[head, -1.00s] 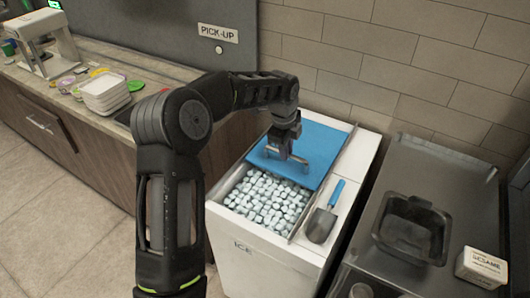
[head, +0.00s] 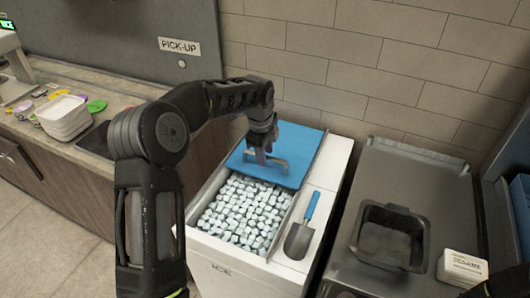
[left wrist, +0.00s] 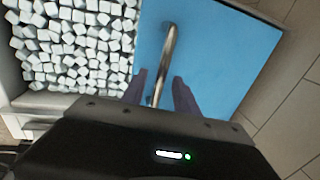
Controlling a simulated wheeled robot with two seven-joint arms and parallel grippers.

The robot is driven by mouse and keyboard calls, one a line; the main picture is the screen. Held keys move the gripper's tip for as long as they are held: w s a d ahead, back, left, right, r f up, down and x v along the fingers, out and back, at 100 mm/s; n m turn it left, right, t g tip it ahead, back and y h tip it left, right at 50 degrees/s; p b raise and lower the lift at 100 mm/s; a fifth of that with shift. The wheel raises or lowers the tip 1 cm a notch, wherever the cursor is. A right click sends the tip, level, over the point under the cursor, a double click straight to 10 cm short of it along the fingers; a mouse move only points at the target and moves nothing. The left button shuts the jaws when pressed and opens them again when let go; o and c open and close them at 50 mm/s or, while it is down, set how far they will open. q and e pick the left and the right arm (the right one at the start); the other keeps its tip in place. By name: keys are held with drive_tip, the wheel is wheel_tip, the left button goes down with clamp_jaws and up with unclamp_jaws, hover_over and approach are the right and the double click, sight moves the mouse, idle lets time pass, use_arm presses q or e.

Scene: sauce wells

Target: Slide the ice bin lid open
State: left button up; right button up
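The blue ice bin lid (head: 300,145) covers the back part of the white ice bin (head: 225,270), and the front part is open, showing ice cubes (head: 240,210). A metal bar handle (head: 277,165) stands on the lid near its front edge. My left gripper (head: 262,155) is at this handle. In the left wrist view, the fingers of my left gripper (left wrist: 160,82) are apart, one on each side of the handle (left wrist: 169,50), with gaps showing. The lid (left wrist: 215,50) and ice (left wrist: 70,45) also show there. My right gripper is not in view.
A scoop (head: 300,235) with a blue handle lies on the bin's right ledge. To the right is a steel counter (head: 440,190) with a dark pan (head: 390,240) and a sesame box (head: 462,268). A tiled wall (head: 330,70) stands behind the bin. Stacked white trays (head: 65,118) are at the left.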

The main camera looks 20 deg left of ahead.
use_arm(q)
drive_tip(key=shift+r, duration=0.1)
wheel_tip(320, 180, up, 8)
drive_tip(key=s, duration=0.1)
drive_tip(key=shift+s+f+b, duration=0.25)
drive_tip(key=shift+b, duration=0.2)
idle(0.4)
